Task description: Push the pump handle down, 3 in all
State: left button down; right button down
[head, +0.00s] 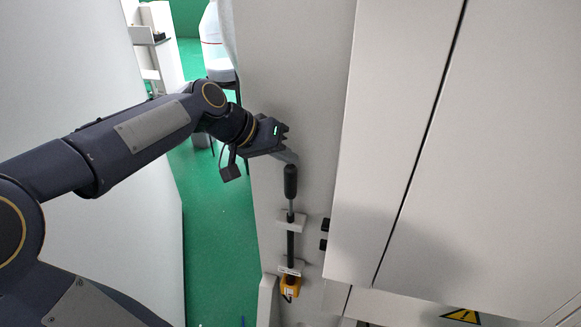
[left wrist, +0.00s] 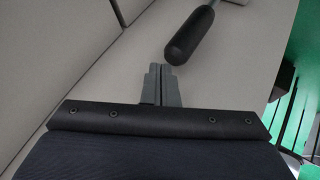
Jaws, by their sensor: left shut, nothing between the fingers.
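The pump handle has a black grip (head: 291,181) on a thin rod that runs along the light grey panel to a yellow body (head: 290,287). In the left wrist view the black grip (left wrist: 189,38) lies ahead of the fingers and slightly right. My left gripper (head: 294,158) is shut and empty, just above the grip's upper end in the head view. In the left wrist view the shut fingers (left wrist: 160,70) appear close to the grip's rounded end with a small gap. Whether they touch cannot be told from the head view. My right gripper is not in view.
Large white cabinet doors (head: 480,150) stand to the right, with a yellow warning triangle (head: 462,315) below. A white wall (head: 90,220) is at left, with open green floor (head: 225,250) between.

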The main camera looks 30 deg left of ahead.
aim_at(285, 174)
pick_arm(q)
jog(key=shift+f+b, duration=2.45)
jog(key=shift+f, duration=0.2)
dwell(1.8)
jog(key=shift+r, duration=0.1)
jog(key=shift+r+p, duration=2.35)
jog(key=shift+r, duration=0.65)
notch_tip(285, 174, up, 5)
jog(key=p, duration=0.4)
